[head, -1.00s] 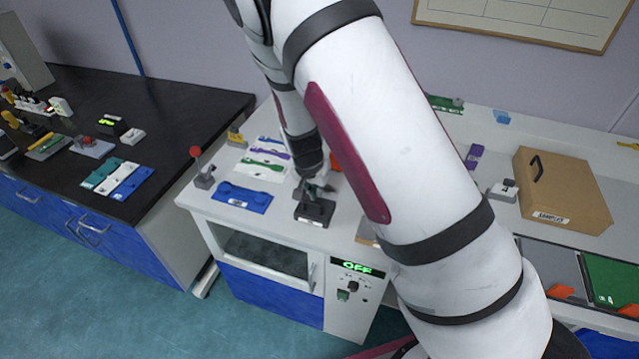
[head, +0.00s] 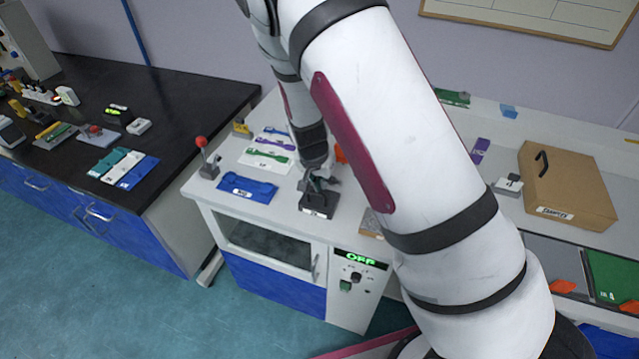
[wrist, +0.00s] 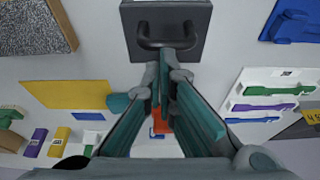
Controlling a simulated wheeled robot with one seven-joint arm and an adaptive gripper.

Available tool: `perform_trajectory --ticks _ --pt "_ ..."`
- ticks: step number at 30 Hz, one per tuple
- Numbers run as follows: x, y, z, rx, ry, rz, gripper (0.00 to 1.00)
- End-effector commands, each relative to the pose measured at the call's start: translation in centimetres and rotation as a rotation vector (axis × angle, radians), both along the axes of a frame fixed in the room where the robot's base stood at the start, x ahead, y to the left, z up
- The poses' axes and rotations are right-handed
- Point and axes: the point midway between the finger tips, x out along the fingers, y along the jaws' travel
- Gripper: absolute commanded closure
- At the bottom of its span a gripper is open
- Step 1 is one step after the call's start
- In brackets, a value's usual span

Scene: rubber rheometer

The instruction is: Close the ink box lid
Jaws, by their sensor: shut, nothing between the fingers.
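A small dark box (head: 318,203) with a label on its front stands on the white bench, and I take it for the ink box. In the wrist view its dark flat top (wrist: 133,20) bears a raised loop handle. My gripper (head: 322,182) is right over the box. In the wrist view the fingertips of my gripper (wrist: 166,72) are close together with nothing held, by the near edge of the dark top and handle. I cannot tell whether they touch it. Whether the lid lies fully flat is not clear.
A blue tray (head: 247,187) and a red-knobbed lever (head: 203,158) stand to the left of the box. White holders with green and purple pieces (head: 268,155) lie behind. A brown case (head: 565,190) is on the right. My arm hides the middle of the bench.

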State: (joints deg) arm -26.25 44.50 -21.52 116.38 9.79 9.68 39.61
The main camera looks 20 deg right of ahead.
Motion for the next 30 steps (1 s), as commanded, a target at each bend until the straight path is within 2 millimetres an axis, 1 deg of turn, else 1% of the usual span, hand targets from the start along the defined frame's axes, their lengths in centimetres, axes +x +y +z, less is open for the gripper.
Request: perform_trajectory --ticks 6,9,18,21,25,30 --pt "1.6 -1.8 1.9 0.001 -0.007 -0.001 1.0" --pt "0.3 -0.6 3.0 0.0 -0.004 0.005 1.0" --pt "-3.2 1.9 6.2 0.0 -0.005 0.005 1.0" --pt "-4.1 2.5 7.0 0.001 -0.006 0.004 1.0" --pt "-4.8 2.9 7.6 0.0 -0.004 0.003 1.0" --pt "-5.0 3.1 7.8 0.0 -0.004 0.001 1.0"
